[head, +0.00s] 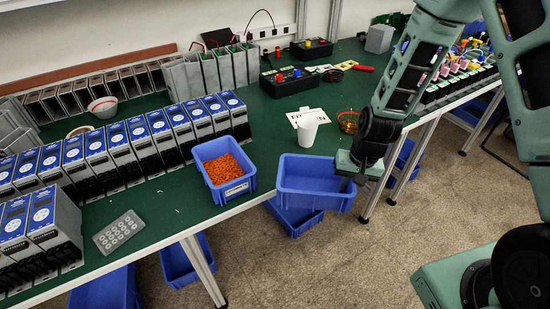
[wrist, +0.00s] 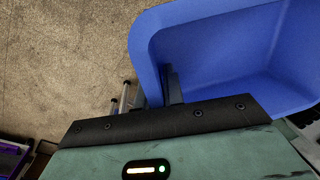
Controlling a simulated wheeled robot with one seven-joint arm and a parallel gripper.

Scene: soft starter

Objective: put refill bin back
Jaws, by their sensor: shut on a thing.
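An empty blue bin (head: 315,174) hangs at the front edge of the green bench, partly out over the floor. My gripper (head: 346,184) is shut on its right-hand wall in the head view. In the wrist view the blue bin (wrist: 225,55) fills the upper right, and its inside looks empty. My gripper (wrist: 168,88) shows there with its fingers at the bin's wall; the fingertips are partly hidden. I cannot tell whether the bin touches the bench edge.
A blue bin of orange parts (head: 224,168) stands on the bench (head: 190,205) to the left. A white cup (head: 307,130) and an amber glass dish (head: 348,121) stand behind. More blue bins hang below the bench, one (head: 293,216) just under the held bin.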

